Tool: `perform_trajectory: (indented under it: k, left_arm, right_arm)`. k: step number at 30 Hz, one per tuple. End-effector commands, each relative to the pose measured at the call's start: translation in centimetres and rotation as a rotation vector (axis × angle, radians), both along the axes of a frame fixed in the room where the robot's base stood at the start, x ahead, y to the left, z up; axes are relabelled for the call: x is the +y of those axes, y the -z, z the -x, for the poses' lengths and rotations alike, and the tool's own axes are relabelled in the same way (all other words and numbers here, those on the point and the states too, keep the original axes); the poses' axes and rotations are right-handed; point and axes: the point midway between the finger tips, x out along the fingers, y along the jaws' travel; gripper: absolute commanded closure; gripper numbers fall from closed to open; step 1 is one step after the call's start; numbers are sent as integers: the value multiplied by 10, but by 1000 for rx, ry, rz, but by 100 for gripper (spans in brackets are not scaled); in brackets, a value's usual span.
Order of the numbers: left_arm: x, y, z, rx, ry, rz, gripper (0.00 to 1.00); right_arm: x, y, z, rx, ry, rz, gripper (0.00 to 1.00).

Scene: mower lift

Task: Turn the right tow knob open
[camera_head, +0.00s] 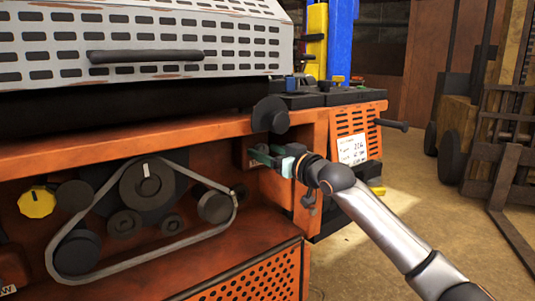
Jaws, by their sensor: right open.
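The orange mower (180,255) fills the left and middle of the head view. My right gripper (266,156) is open, its green fingers pointing left into a recess in the mower's orange end panel, under the ledge. I cannot clearly make out the right tow knob; the fingers and wrist cover part of that recess. A round black knob (270,115) sits on the ledge just above the gripper. A small dark fitting (308,200) shows just below the wrist. I cannot tell if either is the tow knob. My left gripper is out of view.
A belt (150,262) runs around dark pulleys left of the gripper, near a yellow knob (37,202). A black lever (390,124) sticks out right of the labelled orange panel (374,130). A forklift (500,130) stands at the right. Open floor (420,200) lies between.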

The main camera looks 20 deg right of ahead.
Motion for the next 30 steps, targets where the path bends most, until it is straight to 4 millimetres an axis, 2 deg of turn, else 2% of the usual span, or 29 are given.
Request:
perform_trajectory:
  k: [7, 26, 30]
  left_arm:
    - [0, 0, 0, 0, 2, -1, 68]
    - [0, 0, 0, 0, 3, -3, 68]
    - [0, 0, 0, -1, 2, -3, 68]
  right_arm:
    - [0, 0, 0, 0, 0, 0, 28]
    - [0, 0, 0, 1, 0, -1, 99]
    - [0, 0, 0, 1, 0, -1, 100]
